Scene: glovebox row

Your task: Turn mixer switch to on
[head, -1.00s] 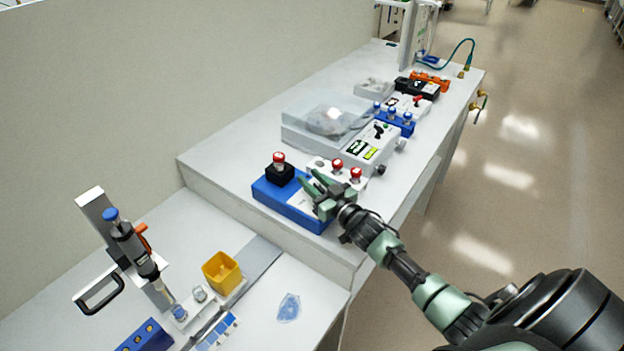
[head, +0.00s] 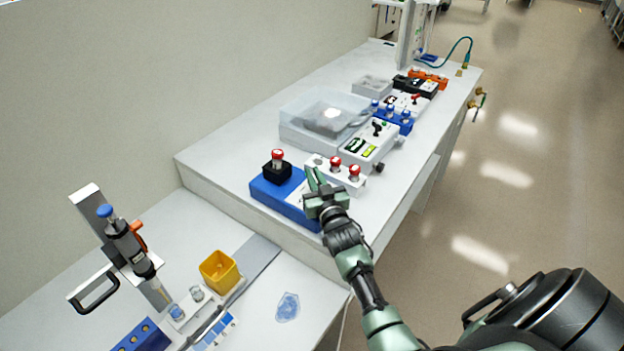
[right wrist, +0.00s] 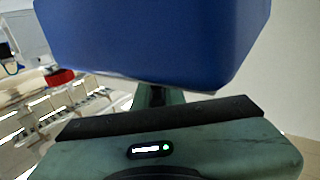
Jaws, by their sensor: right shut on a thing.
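The mixer (head: 268,194) is a blue box on the raised white bench, with a black holder on top that carries a red-capped vial (head: 277,158). My right gripper (head: 315,182) is at the mixer's right end, over its pale front panel. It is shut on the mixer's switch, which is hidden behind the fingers. In the right wrist view the blue mixer body fills the top, close in front of my gripper, and covers the fingertips. My left gripper is not in view.
A white rack (head: 322,168) with red-capped vials stands just behind my right gripper. On the lower bench are a pipette on a stand (head: 128,245) and a yellow box (head: 219,271).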

